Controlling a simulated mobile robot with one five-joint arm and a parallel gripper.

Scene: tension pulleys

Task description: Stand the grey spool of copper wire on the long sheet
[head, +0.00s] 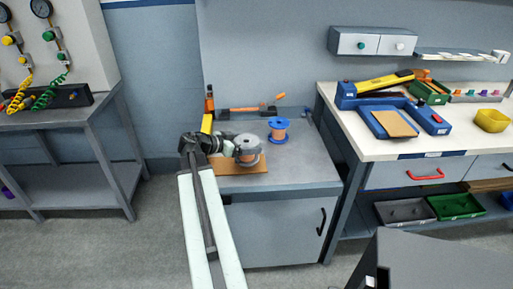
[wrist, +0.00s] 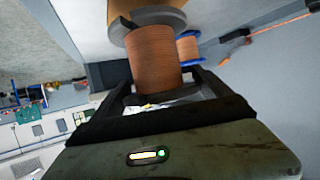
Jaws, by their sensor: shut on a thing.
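The long sheet (head: 229,169) looks like a flat orange-brown board near the front left of the grey bench. The spool is over or on the sheet's right part; I cannot tell whether its base touches. My gripper and arm hide part of the sheet.
A blue spool of copper wire (head: 279,130) stands behind and to the right on the grey bench (head: 308,170). The bench's right front is clear. A white-topped bench (head: 400,149) stands to the right.

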